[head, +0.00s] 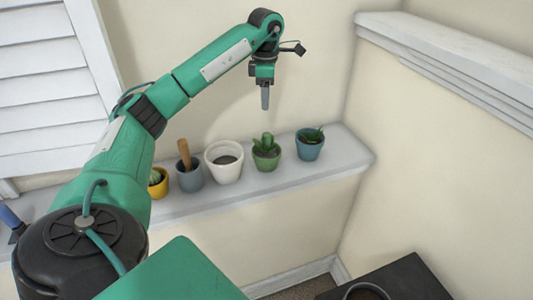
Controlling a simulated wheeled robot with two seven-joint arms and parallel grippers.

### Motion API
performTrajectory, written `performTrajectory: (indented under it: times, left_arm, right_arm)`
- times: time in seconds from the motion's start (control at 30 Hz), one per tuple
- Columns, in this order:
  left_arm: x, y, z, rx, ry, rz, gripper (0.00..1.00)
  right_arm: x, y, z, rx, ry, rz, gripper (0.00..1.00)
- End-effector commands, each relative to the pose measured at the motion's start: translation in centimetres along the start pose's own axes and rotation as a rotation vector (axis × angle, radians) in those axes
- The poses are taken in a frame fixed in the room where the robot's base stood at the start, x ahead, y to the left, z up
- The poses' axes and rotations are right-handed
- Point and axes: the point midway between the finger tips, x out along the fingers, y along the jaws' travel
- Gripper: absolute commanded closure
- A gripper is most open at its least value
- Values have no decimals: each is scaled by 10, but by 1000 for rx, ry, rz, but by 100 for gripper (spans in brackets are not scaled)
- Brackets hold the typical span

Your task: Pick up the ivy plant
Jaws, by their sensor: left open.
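No plant in view is clearly an ivy. A blue pot (310,150) with a small spiky green plant stands at the right end of the white ledge. Left of it is a green pot (266,160) with a cactus-like plant. My left gripper (265,98) is in the air above the ledge, pointing down, with nothing seen between its fingers. It is open, though its fingers overlap from this angle. It is clear of the pots. My right gripper is not in view.
A white pot (224,171) of soil, a grey-blue pot (190,179) with a wooden handle and a yellow pot (158,188) share the ledge (235,195). My left arm partly hides the yellow pot. A dark surface (415,280) with a round container is lower right.

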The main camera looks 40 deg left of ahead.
Motion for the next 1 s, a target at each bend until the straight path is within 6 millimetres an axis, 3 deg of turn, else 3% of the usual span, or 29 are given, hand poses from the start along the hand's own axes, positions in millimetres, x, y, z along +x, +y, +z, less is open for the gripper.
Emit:
performTrajectory:
  times: [0.33, 0.67, 1.0]
  left_arm:
    - [57, -1, 1, 1, 0, -2, 50]
    - [78, -1, 2, 2, -2, -3, 50]
    - [118, -2, 3, 1, -4, -1, 50]
  right_arm:
    - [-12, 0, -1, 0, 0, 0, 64]
    - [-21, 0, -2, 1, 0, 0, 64]
    - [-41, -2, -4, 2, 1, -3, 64]
